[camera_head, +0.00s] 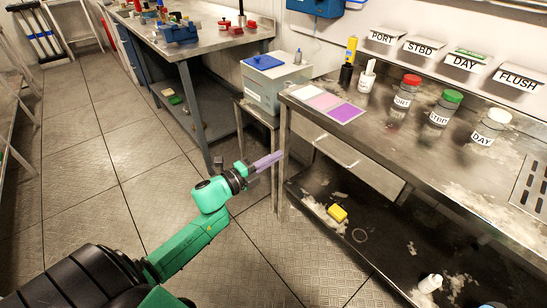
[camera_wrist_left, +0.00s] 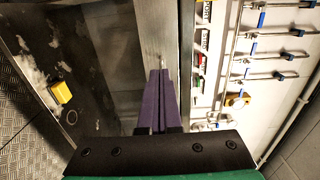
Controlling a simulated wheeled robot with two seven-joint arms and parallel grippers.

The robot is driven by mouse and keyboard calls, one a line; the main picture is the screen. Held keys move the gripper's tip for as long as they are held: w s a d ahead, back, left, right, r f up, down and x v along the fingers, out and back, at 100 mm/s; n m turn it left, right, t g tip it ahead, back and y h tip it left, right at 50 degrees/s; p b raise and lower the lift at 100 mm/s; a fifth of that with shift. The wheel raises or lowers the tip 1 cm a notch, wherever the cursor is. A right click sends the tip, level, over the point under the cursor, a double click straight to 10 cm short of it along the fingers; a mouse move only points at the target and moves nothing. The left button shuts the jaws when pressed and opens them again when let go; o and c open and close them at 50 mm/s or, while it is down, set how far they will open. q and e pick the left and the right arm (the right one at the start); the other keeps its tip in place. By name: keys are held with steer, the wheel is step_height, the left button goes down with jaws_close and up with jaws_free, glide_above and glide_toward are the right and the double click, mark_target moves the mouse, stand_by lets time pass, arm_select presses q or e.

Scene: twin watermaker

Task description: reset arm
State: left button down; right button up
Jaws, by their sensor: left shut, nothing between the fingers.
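My left gripper (camera_head: 268,161) has purple fingers and is at the end of my green arm. It is shut and empty, in the open space in front of the left end of the steel bench (camera_head: 385,140). In the left wrist view the two purple fingers (camera_wrist_left: 160,75) lie side by side, pointing at the bench's metal edge. My right gripper is in neither view.
Jars with red (camera_head: 408,91), green (camera_head: 444,107) and white lids (camera_head: 491,127) stand on the bench beside coloured pads (camera_head: 326,102). A grey box with a blue lid (camera_head: 272,79) stands left. A yellow sponge (camera_head: 337,213) lies on the lower shelf. The floor at left is clear.

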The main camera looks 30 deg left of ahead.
arm_select(q)
steer(key=s+a+f+n+g+y+p, duration=0.2)
steer(key=s+f+n, duration=0.2)
steer(key=f, duration=0.5)
steer(key=s+a+f+n+g+y+p, duration=0.25)
steer(key=s+f+n, duration=0.2)
steer(key=f, duration=0.45)
steer(key=s+a+f+n+g+y+p, duration=0.15)
steer(key=s+f+n, duration=0.3)
steer(key=f, duration=0.55)
steer(key=s+d+f+n+g+p, duration=0.1)
steer(key=s+d+f+n+g, duration=0.1)
steer(key=s, duration=0.7)
steer(key=s+d+f+n+g+p, duration=0.1)
steer(key=s+f+g, duration=0.3)
steer(key=s, duration=0.6)
steer(key=s+d+f+n+g+p, duration=0.1)
steer(key=s+d+f+n+g, duration=0.2)
steer(key=s+f, duration=0.4)
steer(key=shift+s+d+n+g+y, duration=0.25)
steer(key=shift+s+n+y, duration=0.2)
steer(key=shift+s, duration=0.7)
